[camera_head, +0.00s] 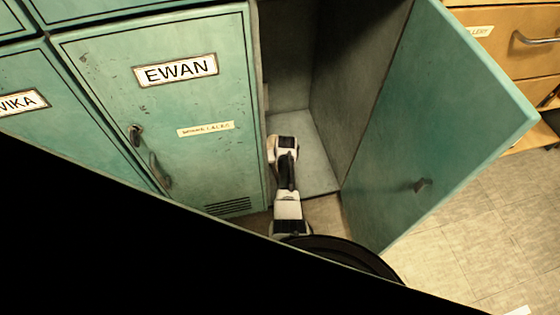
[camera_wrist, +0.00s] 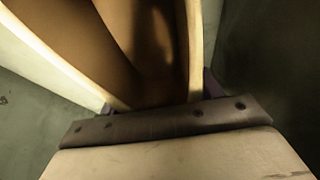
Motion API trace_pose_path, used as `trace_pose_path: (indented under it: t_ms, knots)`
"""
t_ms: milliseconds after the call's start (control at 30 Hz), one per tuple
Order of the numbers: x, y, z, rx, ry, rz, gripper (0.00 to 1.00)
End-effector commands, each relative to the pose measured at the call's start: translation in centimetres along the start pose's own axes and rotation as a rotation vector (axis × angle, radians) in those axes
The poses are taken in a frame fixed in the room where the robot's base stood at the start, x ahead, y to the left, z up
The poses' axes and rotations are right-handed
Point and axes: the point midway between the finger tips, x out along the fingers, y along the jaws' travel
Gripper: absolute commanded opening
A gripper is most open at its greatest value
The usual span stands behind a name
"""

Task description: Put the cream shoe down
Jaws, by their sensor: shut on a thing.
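The cream shoe (camera_wrist: 225,155) fills much of the wrist view, very close. It has a cream surface at the bottom, a dark strip with several round dots across it, and a brown inside between cream edges. My gripper (camera_wrist: 160,97) is shut on it, with small dark finger parts showing at either side. In the head view my arm reaches into the open teal locker (camera_head: 318,150), low over its grey floor.
The locker's door (camera_head: 440,130) stands wide open to the right of my arm. The shut locker marked EWAN (camera_head: 190,120) is close on the left. Wooden drawers (camera_head: 520,50) stand at the far right. A black area covers the lower left.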

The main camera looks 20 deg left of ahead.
Motion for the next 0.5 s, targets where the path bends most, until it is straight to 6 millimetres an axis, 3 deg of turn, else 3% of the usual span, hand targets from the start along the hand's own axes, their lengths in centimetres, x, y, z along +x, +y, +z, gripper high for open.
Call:
trace_pose_path:
  t_ms: [400, 433, 500]
  knots:
    - [0.57, 0.04, -0.13, -0.002, 0.005, 0.001, 0.31]
    - [0.60, 0.03, -0.03, -0.001, 0.003, 0.000, 0.65]
    - [0.49, 0.02, -0.08, -0.001, 0.003, 0.000, 0.74]
